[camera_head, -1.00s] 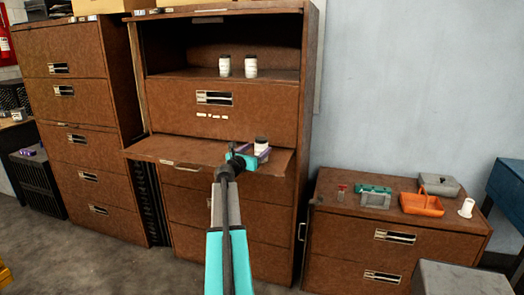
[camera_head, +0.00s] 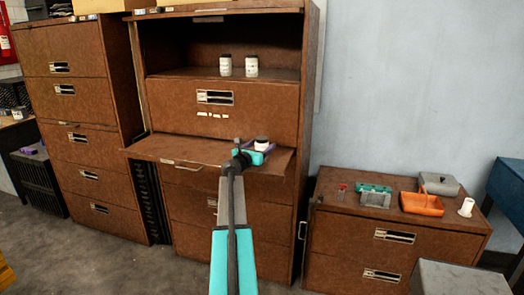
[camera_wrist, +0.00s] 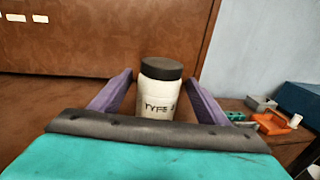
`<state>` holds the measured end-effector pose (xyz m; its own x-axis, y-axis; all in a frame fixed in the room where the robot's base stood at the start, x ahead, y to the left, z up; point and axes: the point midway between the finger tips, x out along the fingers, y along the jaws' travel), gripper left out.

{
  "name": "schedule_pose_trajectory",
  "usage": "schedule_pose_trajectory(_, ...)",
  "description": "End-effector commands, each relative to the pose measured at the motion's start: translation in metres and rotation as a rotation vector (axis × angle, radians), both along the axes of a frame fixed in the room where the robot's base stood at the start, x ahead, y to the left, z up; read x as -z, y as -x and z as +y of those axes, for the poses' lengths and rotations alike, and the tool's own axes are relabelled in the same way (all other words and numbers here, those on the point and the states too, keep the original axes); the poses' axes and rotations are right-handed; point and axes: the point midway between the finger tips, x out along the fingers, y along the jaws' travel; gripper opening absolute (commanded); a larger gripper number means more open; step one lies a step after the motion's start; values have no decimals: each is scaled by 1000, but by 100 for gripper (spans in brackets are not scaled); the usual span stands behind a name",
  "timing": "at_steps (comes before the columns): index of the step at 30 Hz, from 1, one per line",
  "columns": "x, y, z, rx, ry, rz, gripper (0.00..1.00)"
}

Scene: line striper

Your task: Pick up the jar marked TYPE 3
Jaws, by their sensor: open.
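A white jar with a dark lid (camera_wrist: 158,90) stands upright on the pulled-out shelf, between the purple fingers of my gripper (camera_wrist: 158,98) in the wrist view. Its label reads "TYPE" and a last character that I cannot make out clearly. In the head view the jar (camera_head: 261,143) shows above my gripper (camera_head: 256,154), which hides its lower part. My gripper is open, with a gap visible on either side of the jar. Two similar white jars with dark lids, a left one (camera_head: 225,66) and a right one (camera_head: 251,67), stand in the open compartment above; their labels are unreadable.
The pulled-out shelf (camera_head: 170,148) juts from the brown cabinet (camera_head: 311,60). A low cabinet (camera_head: 340,225) at the right bears a teal holder (camera_head: 375,196), an orange tray (camera_head: 421,205), a grey box (camera_head: 438,184) and a white cone-like piece (camera_head: 466,207).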

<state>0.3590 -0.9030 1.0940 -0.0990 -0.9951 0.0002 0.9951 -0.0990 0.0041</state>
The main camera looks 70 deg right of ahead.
Motion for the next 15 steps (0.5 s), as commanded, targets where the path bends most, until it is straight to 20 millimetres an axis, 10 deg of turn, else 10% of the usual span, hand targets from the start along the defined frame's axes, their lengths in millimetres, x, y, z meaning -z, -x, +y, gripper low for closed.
schedule_pose_trajectory(15,-1,5,-45,3,0,0,69)
